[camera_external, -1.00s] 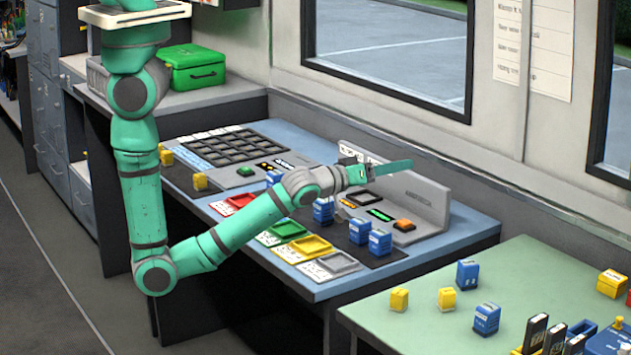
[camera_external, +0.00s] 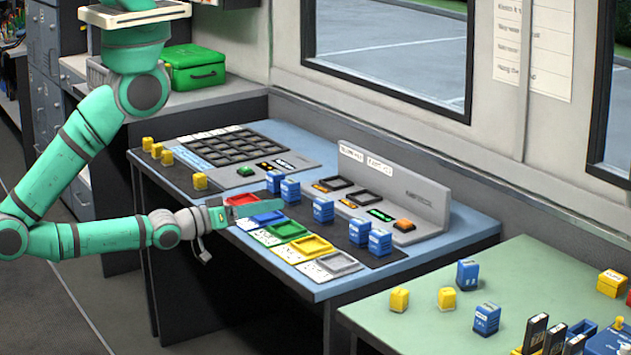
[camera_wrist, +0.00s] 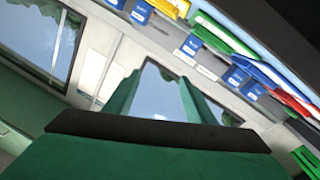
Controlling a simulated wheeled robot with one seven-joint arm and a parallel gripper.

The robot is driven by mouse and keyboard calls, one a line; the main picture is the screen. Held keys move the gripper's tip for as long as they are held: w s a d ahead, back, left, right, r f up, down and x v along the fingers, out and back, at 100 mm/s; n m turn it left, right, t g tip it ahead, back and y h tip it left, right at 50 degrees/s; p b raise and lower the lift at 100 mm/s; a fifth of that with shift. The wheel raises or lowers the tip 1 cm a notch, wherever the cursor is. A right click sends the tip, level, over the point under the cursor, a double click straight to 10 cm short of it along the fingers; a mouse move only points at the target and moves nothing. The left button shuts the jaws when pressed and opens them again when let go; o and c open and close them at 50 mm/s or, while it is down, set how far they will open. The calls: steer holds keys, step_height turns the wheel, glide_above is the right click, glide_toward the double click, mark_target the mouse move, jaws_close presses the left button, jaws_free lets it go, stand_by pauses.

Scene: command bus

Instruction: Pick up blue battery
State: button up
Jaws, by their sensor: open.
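Several blue batteries stand upright on the blue desk: two at the back left, a left one (camera_external: 273,181) and a right one (camera_external: 290,189), one in the middle (camera_external: 323,209), and two at the right, (camera_external: 359,232) and another blue battery (camera_external: 380,242). Two more, an upper one (camera_external: 467,274) and a lower one (camera_external: 487,319), are on the green table. My gripper (camera_external: 284,205) is open and empty, low over the trays, left of the middle battery and apart from it. In the wrist view, its fingers (camera_wrist: 158,84) frame only background; blue batteries (camera_wrist: 190,45) show at the upper right.
Red (camera_external: 240,198), blue (camera_external: 268,217), yellow (camera_external: 287,228) and green trays line the desk front. A grey console (camera_external: 420,197) stands behind the batteries. Small yellow blocks (camera_external: 200,181) stand at the left. My gripper partly covers the red and blue trays.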

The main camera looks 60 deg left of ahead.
steer(key=shift+o, duration=0.4)
steer(key=s+a+f+m+g+y, duration=0.2)
steer(key=s+f+m, duration=0.1)
steer(key=s, duration=0.9)
steer(key=shift+a+f+g, duration=0.2)
steer(key=shift+f+g, duration=0.1)
steer(key=shift+g, duration=0.1)
steer(key=shift+w, duration=0.1)
